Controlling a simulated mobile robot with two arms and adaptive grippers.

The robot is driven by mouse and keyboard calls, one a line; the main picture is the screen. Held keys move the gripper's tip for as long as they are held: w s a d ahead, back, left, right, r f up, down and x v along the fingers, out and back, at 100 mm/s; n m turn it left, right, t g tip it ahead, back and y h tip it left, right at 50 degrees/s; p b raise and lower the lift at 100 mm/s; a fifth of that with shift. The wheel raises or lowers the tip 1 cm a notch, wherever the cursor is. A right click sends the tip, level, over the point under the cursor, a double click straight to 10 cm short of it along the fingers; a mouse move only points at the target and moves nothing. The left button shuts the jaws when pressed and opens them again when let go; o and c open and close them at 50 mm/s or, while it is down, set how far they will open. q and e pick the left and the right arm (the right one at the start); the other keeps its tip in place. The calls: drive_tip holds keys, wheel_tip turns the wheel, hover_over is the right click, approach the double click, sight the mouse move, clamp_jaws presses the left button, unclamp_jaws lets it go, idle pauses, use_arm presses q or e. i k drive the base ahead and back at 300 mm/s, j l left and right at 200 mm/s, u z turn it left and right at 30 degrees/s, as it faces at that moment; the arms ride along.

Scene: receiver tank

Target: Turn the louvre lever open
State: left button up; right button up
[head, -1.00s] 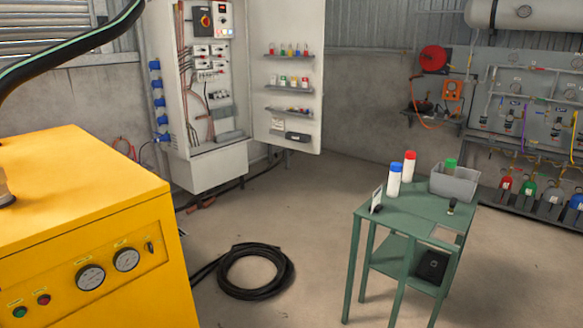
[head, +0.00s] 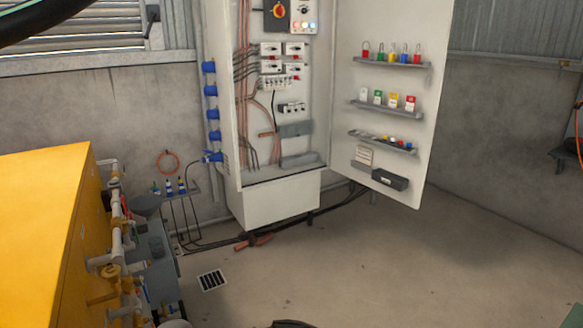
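The louvre (head: 90,37) is in the wall at the top left of the head view, with grey horizontal slats. Neither of my grippers can be made out.
A yellow machine (head: 40,230) with pipes and valves (head: 115,265) fills the left. An open electrical cabinet (head: 280,110) stands at centre, its door (head: 385,100) swung right. Floor at the right is clear. A dark object (head: 290,324) shows at the bottom edge.

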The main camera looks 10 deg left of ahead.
sight(154, 13)
drive_tip(key=i+u, duration=0.15)
drive_tip(key=i, duration=1.1)
drive_tip(key=i+l+u, duration=0.15)
drive_tip(key=i, duration=1.15)
